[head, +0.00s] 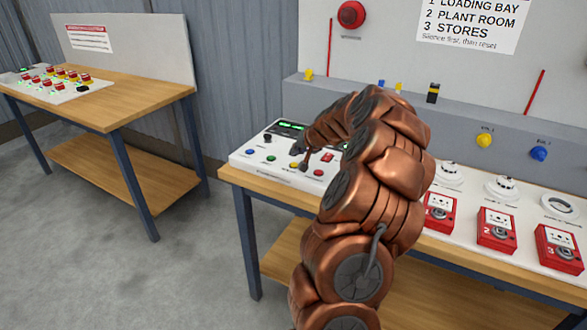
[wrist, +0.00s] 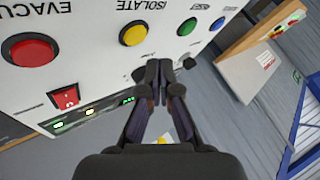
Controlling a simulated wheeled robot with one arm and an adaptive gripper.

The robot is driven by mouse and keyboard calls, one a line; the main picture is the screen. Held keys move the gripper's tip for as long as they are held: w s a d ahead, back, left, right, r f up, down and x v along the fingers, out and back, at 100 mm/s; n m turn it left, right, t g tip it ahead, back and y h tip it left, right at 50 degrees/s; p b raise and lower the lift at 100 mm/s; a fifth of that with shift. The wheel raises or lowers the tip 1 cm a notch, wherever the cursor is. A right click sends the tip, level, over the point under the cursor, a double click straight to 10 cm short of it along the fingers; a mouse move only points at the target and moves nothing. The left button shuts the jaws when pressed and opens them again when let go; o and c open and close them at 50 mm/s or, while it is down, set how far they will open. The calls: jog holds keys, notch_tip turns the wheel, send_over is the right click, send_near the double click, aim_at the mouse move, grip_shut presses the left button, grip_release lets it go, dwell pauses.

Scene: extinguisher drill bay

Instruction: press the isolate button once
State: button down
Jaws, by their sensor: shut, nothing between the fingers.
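The isolate button is a round yellow dome, labelled ISOLATE, on a white control panel (head: 240,157). In the wrist view the yellow isolate button (wrist: 135,34) is fully visible, beyond and slightly left of my fingertips. In the head view the yellow button (head: 294,165) shows beside the fingertips, partly covered. My gripper (wrist: 155,82) is shut and empty, its tips together over the panel face and apart from the button in the wrist view. In the head view my gripper (head: 303,164) points down at the panel; whether it touches the panel is unclear.
The red EVACUATE button (wrist: 34,50) sits left of the yellow one in the wrist view; a green button (wrist: 187,27) and a blue button (wrist: 217,23) sit right. A red rocker switch (wrist: 65,97) is near. Red call points (head: 497,229) stand right of my arm.

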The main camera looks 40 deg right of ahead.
aim_at(295, 165)
jog(key=shift+f+b, duration=0.35)
jog(key=shift+f, duration=0.5)
dwell(0.8)
jog(key=shift+f+b, duration=0.4)
jog(key=shift+b, duration=0.1)
jog(key=shift+f+b, duration=0.4)
jog(key=shift+f, duration=0.05)
dwell(0.7)
jog(key=shift+r, duration=0.9)
jog(key=shift+r+p, duration=0.95)
jog(key=shift+r, duration=1.55)
